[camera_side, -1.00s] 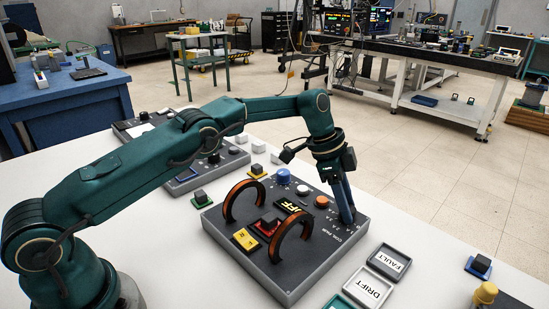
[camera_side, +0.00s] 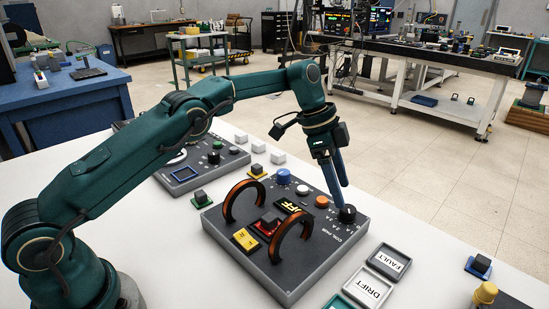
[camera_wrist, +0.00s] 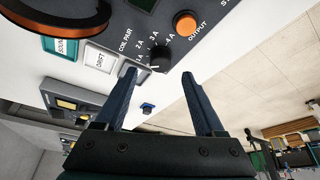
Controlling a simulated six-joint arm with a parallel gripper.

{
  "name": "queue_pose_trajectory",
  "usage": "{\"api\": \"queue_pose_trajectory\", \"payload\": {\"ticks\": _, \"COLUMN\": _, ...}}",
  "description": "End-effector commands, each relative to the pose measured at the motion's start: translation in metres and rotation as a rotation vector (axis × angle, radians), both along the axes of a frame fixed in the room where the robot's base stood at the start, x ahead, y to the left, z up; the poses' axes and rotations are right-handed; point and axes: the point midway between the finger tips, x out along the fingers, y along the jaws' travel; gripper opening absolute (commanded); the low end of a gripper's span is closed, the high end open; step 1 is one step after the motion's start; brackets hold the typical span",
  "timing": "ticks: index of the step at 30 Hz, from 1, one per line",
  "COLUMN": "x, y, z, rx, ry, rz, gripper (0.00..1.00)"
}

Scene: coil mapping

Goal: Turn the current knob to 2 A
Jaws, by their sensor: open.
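The current knob is a small black round knob (camera_side: 347,214) at the right corner of the grey coil panel (camera_side: 285,290). In the wrist view the knob (camera_wrist: 160,59) sits beside printed 1 A to 4 A marks. A pale line shows on its lower left side, but I cannot tell exactly which mark it points to. My gripper (camera_side: 338,202) is just above the knob, tilted, fingers pointing down. In the wrist view my gripper (camera_wrist: 158,75) is open, its fingertips apart on either side of the knob, holding nothing.
Two copper coils (camera_side: 287,225) stand on the panel left of the knob. An orange output button (camera_side: 322,202) and a blue knob (camera_side: 284,176) are nearby. FAULT (camera_side: 390,261) and DRIFT (camera_side: 367,288) trays lie in front of the panel.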

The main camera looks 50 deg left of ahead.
Motion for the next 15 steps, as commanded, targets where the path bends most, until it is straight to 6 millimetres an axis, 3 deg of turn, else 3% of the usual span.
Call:
{"api": "queue_pose_trajectory", "payload": {"ticks": 8, "x": 0.0001, "y": 0.0004, "z": 0.0011, "rx": 0.000, "ry": -0.001, "rz": 0.003, "gripper": 0.71}}
{"api": "queue_pose_trajectory", "payload": {"ticks": 15, "x": 0.0019, "y": 0.0003, "z": -0.0045, "rx": -0.003, "ry": 0.002, "rz": 0.119, "gripper": 0.71}}
